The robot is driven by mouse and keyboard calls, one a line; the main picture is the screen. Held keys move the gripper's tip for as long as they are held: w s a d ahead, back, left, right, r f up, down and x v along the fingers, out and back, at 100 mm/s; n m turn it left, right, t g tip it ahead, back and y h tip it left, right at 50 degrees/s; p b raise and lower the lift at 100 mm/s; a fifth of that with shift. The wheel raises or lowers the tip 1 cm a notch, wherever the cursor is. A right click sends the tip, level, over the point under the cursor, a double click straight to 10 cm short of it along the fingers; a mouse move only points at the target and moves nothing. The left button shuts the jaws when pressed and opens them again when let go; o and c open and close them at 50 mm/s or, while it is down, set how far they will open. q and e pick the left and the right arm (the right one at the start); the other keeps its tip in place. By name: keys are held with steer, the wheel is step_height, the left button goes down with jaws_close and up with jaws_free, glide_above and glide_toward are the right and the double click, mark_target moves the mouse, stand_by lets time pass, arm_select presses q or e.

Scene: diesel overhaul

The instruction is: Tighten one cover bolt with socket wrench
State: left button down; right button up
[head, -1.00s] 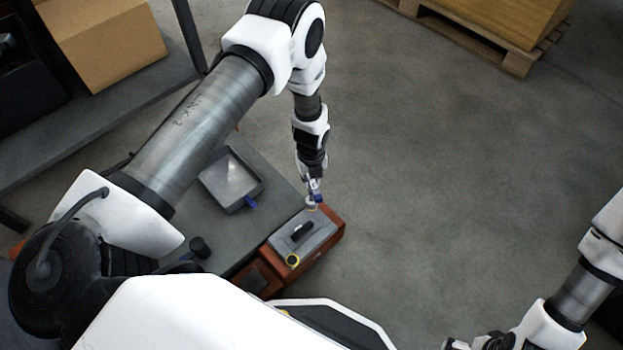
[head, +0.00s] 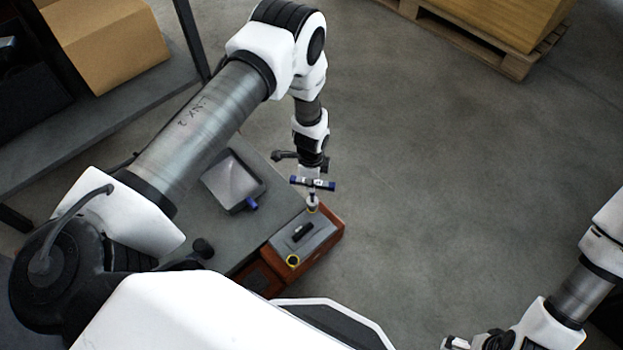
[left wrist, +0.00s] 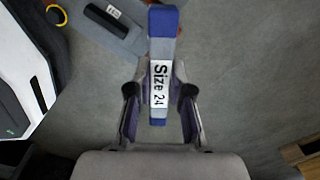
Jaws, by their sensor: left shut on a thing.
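A T-handled socket wrench (head: 326,185) with blue ends is held in my left gripper (head: 313,176). In the left wrist view the wrench handle (left wrist: 160,50), labelled "Size 24", lies between the two fingers (left wrist: 160,90). The bolt there is hidden, and I cannot tell how far the socket is seated. A second yellow ring (head: 293,261) marks the near corner. My right gripper (head: 470,343) is partly cut off at the bottom right.
The cover sits on a red-brown block (head: 333,238) at the right edge of a grey table (head: 232,238). A black piece (head: 302,231) lies on the cover. A grey tray (head: 232,182) stands behind. A cardboard box (head: 105,40) and pallet (head: 470,35) are farther off. The floor at right is clear.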

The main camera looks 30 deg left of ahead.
arm_select(q)
steer(key=n, duration=0.5)
steer(key=shift+s+p, duration=0.1)
steer(key=shift+p, duration=0.3)
steer(key=n, duration=0.5)
steer(key=shift+s+n+p, duration=0.1)
steer(key=shift+n+p, duration=0.2)
steer(key=shift+n, duration=0.1)
steer(key=shift+d, duration=0.1)
